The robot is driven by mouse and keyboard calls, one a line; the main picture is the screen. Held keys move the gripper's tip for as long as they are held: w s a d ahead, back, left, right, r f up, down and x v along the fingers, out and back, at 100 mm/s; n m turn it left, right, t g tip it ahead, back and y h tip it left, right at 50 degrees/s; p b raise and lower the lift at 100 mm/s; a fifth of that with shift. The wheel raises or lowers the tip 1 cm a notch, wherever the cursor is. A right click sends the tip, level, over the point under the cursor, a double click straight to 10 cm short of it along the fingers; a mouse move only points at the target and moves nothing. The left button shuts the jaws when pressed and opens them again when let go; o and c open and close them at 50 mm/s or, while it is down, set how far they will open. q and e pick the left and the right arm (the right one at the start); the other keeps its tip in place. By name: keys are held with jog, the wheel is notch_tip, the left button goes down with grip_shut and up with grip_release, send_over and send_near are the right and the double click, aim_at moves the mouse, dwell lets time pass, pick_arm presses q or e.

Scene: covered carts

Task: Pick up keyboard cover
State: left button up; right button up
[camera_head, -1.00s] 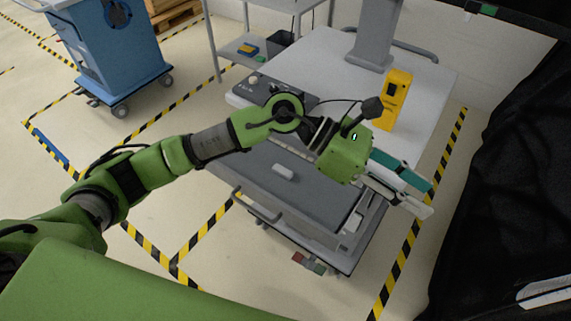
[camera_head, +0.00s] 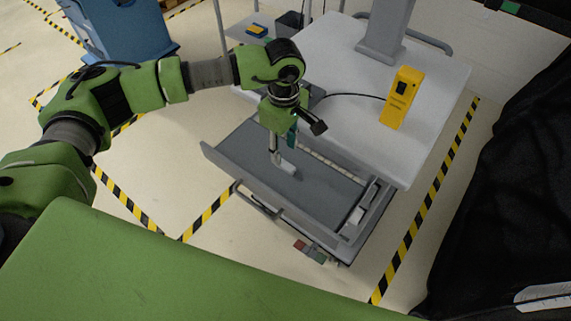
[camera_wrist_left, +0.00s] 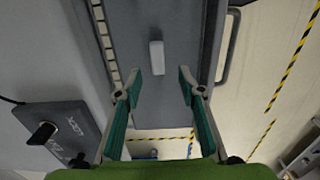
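The keyboard cover (camera_head: 318,191) is a flat dark grey panel on the pulled-out tray at the front of the cart. A small white handle (camera_head: 288,168) stands on it, partly behind a finger. My left gripper (camera_head: 281,150) points down over the cover, close to the handle. In the left wrist view my left gripper (camera_wrist_left: 160,80) is open and empty. The handle (camera_wrist_left: 156,58) shows on the cover (camera_wrist_left: 175,30), a little ahead of the fingertips and laterally between them. I cannot tell the remaining height. My right gripper is not in view.
The white cart top (camera_head: 340,60) carries a yellow device (camera_head: 400,98) and a grey column (camera_head: 385,28). A metal rail (camera_head: 256,202) runs along the tray's front. A black curtain (camera_head: 510,180) hangs at the right. A blue cart (camera_head: 125,28) stands at the back left.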

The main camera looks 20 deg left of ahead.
aim_at(285, 164)
pick_arm(q)
jog(key=shift+f, duration=0.7)
jog(key=shift+d+f+p, duration=0.1)
jog(key=shift+f+p, duration=0.1)
jog(key=shift+p, duration=0.2)
notch_tip(285, 164, down, 4)
jog(key=shift+w+f+p, duration=0.15)
jog(key=shift+f+p, duration=0.05)
jog(key=shift+p, duration=0.9)
jog(key=shift+f, duration=0.2)
grip_shut()
